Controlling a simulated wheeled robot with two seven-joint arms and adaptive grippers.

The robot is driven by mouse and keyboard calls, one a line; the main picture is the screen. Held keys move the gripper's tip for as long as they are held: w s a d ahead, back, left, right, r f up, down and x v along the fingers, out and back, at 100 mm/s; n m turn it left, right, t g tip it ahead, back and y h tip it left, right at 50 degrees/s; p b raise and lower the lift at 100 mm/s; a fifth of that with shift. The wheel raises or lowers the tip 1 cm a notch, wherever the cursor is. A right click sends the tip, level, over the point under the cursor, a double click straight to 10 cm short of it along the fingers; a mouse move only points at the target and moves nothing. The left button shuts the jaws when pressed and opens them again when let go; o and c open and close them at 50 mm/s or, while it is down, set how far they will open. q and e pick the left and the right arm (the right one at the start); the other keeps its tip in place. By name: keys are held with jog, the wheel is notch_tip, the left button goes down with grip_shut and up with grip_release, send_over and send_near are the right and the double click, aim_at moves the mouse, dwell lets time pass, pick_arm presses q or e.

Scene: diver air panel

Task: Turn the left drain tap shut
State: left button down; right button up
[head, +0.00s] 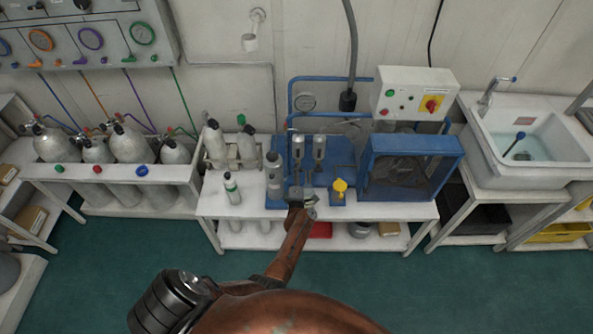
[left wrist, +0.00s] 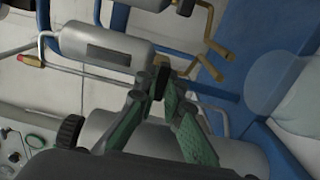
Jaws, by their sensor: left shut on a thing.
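Two silver filter cylinders stand side by side on the blue stand, the left one (head: 298,150) and the right one (head: 319,150). My left gripper (head: 301,197) is in front of and below the left cylinder, hiding what is beneath it. In the left wrist view a grey cylinder with a dark label (left wrist: 108,47) lies beyond my fingers, with brass-coloured bent pipes (left wrist: 213,63) at its lower end. The green-padded fingers of my left gripper (left wrist: 160,86) close on a small dark piece, which I take for the left drain tap's handle. Its turn angle is unclear. My right gripper is not in view.
A yellow funnel-like part (head: 339,188) stands right of my gripper. The blue compressor frame (head: 411,165) is farther right, under a control box (head: 415,93). A grey bottle (head: 274,175) and a green-banded bottle (head: 232,188) are at left on the white bench (head: 385,212).

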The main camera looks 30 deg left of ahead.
pick_arm(q)
jog(key=shift+s+f, duration=0.15)
jog(key=shift+f, duration=0.05)
dwell(0.4)
jog(key=c, duration=2.1)
grip_release()
jog(key=shift+r, duration=0.1)
jog(key=shift+o, duration=0.3)
